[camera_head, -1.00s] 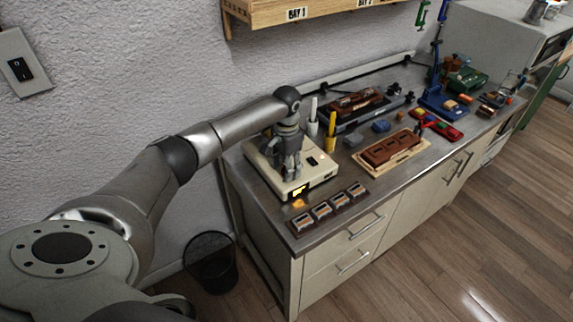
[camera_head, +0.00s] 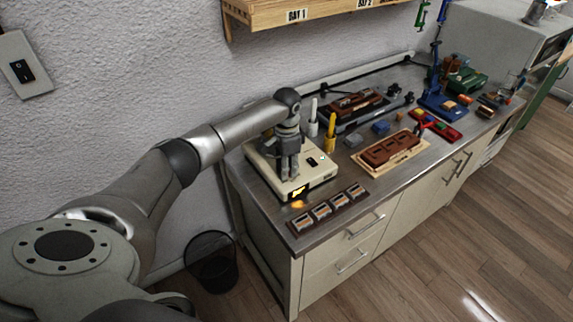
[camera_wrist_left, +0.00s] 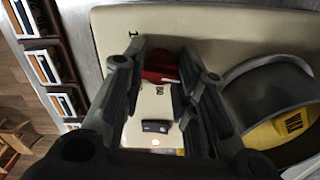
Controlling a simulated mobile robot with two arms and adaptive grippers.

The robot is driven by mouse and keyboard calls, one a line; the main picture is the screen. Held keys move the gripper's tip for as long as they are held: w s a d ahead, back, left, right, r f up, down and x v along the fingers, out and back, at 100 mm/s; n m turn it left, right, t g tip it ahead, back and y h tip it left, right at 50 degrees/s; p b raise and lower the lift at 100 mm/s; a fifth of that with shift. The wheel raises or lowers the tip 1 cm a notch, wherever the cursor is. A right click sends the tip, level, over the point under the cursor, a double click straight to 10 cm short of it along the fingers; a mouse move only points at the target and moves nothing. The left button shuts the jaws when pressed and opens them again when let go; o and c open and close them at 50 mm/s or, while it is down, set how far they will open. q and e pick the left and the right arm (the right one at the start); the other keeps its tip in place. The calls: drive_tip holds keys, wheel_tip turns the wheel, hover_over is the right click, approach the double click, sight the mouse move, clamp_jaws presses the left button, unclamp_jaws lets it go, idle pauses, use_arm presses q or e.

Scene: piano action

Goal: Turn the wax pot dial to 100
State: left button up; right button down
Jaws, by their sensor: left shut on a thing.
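The wax pot unit is a cream box (camera_head: 318,179) on the near left part of the bench in the head view, with a lit yellow display at its front corner. My left gripper (camera_head: 290,178) points straight down over its top. In the left wrist view a red dial (camera_wrist_left: 158,66) sits between the two dark fingers of my left gripper (camera_wrist_left: 160,72), which is shut on it. The fingers hide the dial's sides, and its setting cannot be read. My right gripper is not in view.
A dark rack (camera_head: 328,208) with several small blocks lies along the bench's front edge. A brown part on a wooden board (camera_head: 391,152) lies to the right. A wooden shelf (camera_head: 300,10) hangs above.

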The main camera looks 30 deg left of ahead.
use_arm(q)
drive_tip(key=m, duration=0.2)
drive_tip(key=shift+m+p, duration=0.35)
drive_tip(key=shift+m, duration=0.05)
drive_tip(key=m, duration=0.2)
drive_tip(key=shift+m, duration=0.4)
drive_tip(key=m, duration=1.2)
drive_tip(key=shift+m, duration=0.3)
drive_tip(key=m+b, duration=0.1)
drive_tip(key=m, duration=0.5)
drive_tip(key=shift+m, duration=0.3)
drive_tip(key=o, duration=1.1)
drive_tip(key=shift+c, duration=0.2)
